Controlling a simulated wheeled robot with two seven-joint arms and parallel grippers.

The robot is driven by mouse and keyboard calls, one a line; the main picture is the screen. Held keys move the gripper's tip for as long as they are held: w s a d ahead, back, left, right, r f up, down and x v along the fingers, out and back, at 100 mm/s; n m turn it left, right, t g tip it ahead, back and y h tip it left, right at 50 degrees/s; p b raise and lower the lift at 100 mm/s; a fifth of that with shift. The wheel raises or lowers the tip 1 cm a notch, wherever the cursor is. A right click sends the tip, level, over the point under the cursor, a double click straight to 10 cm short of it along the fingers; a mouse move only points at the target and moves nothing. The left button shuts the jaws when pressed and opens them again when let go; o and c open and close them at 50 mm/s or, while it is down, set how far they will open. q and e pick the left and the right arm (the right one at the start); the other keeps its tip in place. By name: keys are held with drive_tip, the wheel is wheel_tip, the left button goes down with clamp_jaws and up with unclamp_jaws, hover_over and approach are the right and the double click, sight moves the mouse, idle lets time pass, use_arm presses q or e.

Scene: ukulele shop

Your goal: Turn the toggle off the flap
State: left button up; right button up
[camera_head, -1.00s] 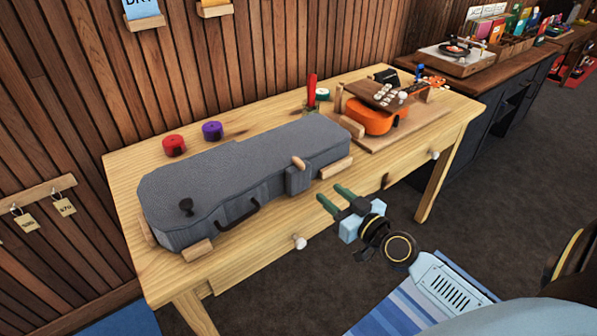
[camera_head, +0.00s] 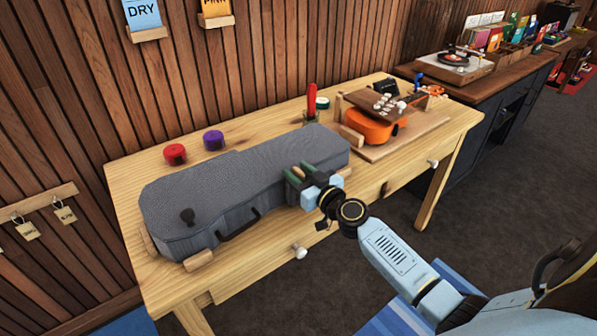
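A grey fabric ukulele case (camera_head: 240,180) lies closed along the front of the wooden table. The small wooden toggle (camera_head: 298,171) on the grey flap at the case's front right is mostly hidden by my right gripper. My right gripper (camera_head: 297,169) is at the flap, its two green fingers apart, one on each side of the toggle. Whether the fingers touch the toggle is too small to tell. The flap itself is largely covered by the gripper. My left gripper is not in view.
Wooden blocks (camera_head: 198,260) border the case on the table (camera_head: 140,170). Red (camera_head: 174,154) and purple (camera_head: 213,140) rolls sit behind it. An orange ukulele (camera_head: 368,126) lies on a board at the right. White drawer knobs (camera_head: 300,252) stick out in front.

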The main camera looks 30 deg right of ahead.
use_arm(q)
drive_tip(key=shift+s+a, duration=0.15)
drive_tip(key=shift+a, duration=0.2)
use_arm(e)
drive_tip(key=shift+w, duration=0.25)
clamp_jaws()
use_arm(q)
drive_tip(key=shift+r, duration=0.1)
